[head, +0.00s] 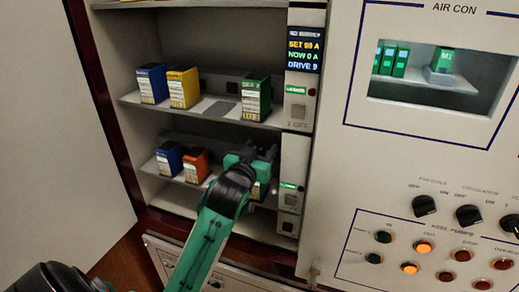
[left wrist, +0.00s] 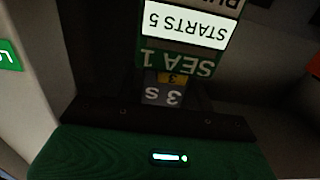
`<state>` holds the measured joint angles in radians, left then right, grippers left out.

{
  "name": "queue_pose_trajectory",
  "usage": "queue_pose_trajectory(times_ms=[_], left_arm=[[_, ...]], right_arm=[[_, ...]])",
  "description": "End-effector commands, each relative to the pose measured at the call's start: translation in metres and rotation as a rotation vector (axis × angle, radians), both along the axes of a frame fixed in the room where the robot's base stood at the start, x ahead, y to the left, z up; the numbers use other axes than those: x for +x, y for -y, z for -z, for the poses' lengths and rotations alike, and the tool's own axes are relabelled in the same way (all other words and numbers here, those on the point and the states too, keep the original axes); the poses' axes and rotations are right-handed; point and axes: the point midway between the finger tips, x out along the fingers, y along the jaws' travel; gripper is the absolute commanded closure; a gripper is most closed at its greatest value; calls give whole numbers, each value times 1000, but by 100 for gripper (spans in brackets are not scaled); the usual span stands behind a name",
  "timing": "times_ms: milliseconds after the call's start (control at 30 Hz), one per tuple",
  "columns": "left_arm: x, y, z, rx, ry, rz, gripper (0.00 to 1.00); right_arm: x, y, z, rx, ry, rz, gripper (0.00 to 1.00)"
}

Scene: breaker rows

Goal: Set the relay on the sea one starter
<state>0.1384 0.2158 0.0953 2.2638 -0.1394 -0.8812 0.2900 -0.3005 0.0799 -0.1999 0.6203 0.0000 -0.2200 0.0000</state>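The sea one starter (left wrist: 180,62) fills the upper middle of the left wrist view. Its labels are upside down there and read "SEA 1", "STARTS 5" and "3 S". In the head view it is mostly hidden behind my gripper on the lower shelf, and a yellow-labelled part (head: 259,190) shows below. My left gripper (head: 262,156) is at the front of this unit, and its green body (left wrist: 150,150) crosses the bottom of the wrist view. Its fingertips are dark and hard to make out, so I cannot tell whether they touch or grip anything. My right gripper is not in view.
Blue (head: 168,159) and orange (head: 196,166) units stand left on the lower shelf. Blue, yellow and green (head: 256,98) units stand on the upper shelf. A lit display (head: 304,50) and switch column (head: 292,180) border the shelves on the right. An open door (head: 60,120) is at left.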

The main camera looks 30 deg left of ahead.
Motion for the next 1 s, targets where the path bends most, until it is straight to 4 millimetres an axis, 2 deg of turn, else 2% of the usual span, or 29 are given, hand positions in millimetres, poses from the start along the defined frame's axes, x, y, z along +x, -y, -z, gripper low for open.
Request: queue_pose_trajectory(times_ms=[267, 367, 567, 600, 767, 800, 1000], left_arm=[[-6, 2, -1, 0, 1, 1, 46], [-20, 5, 0, 0, 1, 1, 46], [-62, 15, 1, -1, 1, 1, 46], [-67, 16, -4, -1, -3, 1, 46], [-91, 22, -5, -1, -3, 0, 46], [-91, 22, -7, -2, -5, 0, 46], [-101, 25, -7, -2, -4, -1, 46]], right_arm=[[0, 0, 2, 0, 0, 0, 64], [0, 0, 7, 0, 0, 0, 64], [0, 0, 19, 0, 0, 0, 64], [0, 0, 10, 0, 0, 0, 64], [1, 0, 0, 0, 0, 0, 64], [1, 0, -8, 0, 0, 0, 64], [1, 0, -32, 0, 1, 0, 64]])
